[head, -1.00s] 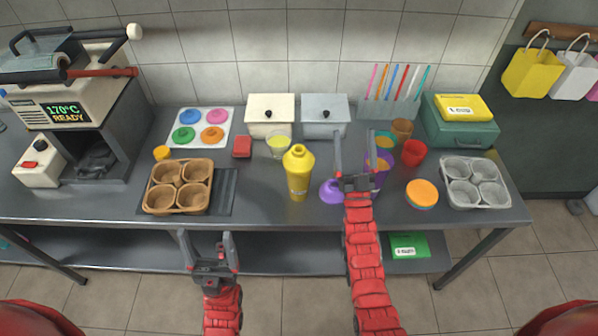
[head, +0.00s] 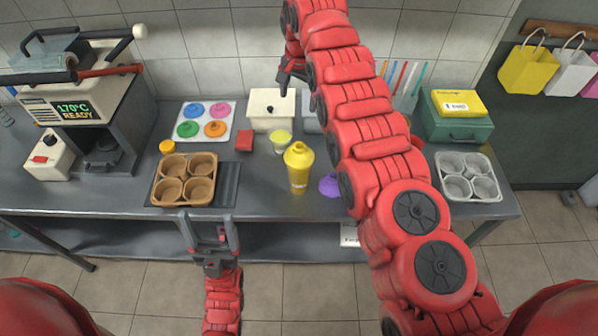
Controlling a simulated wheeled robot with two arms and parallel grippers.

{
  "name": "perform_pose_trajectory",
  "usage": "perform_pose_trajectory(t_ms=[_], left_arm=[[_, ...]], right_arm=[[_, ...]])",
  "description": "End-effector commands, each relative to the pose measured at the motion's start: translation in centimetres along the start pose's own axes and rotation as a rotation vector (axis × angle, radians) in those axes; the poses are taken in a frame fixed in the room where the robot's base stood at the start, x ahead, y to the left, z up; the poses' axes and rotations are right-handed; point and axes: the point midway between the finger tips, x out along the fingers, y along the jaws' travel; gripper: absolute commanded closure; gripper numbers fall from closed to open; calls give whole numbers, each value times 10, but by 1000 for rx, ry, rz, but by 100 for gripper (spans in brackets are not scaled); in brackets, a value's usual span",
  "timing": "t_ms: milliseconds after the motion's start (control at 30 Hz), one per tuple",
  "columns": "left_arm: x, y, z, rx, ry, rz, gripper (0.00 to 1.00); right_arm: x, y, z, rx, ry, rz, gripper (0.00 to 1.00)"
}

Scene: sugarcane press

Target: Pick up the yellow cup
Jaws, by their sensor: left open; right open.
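A yellow shaker-like cup with a narrow top (head: 299,168) stands upright on the metal counter, near the middle. A small clear cup with yellow-green contents (head: 281,143) stands just behind it to the left. I cannot tell which one is meant by the yellow cup. My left gripper (head: 207,220) is open and empty at the counter's front edge, in front of the brown tray. My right gripper (head: 291,80) is raised high near the tiled wall, above the white lidded box, partly hidden by its own arm. Neither gripper touches a cup.
A brown muffin tray (head: 185,180), a tray of coloured discs (head: 206,122), a red block (head: 244,141) and a white box (head: 271,110) stand left of the cup. A purple lid (head: 330,186) lies to its right. My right arm hides much of the counter's right half. A grey tray (head: 468,178) is at right.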

Motion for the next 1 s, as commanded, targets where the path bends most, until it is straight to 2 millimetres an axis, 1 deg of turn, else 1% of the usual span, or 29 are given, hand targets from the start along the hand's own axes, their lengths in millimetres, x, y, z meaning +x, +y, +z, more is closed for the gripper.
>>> perform_pose_trajectory(t_ms=[33,100,167,233,267,367,500,633,667,800,867,1000], left_arm=[[1,0,0,0,0,0,20],[2,0,0,0,0,0,20],[1,0,0,0,0,0,20],[-5,0,1,0,0,0,20],[-10,0,2,0,0,0,20],[-29,1,5,0,0,0,20],[-57,3,10,0,0,0,20],[-79,4,13,0,0,0,20],[-70,4,12,0,-1,0,20],[-68,3,12,0,0,0,20],[-61,3,10,0,0,0,20],[-58,3,10,0,0,0,20]], right_arm=[[-18,6,11,10,-35,36,4],[-32,14,23,23,-75,81,4],[-38,20,30,29,-97,106,4],[-36,23,34,32,-108,118,4],[-32,24,36,33,-109,120,4],[-12,26,38,33,-110,121,4],[18,30,41,32,-111,123,4],[45,31,46,30,-112,121,4],[41,30,45,30,-113,121,4],[58,33,46,31,-110,120,4],[63,34,47,31,-113,123,4],[76,35,47,31,-108,118,4]])
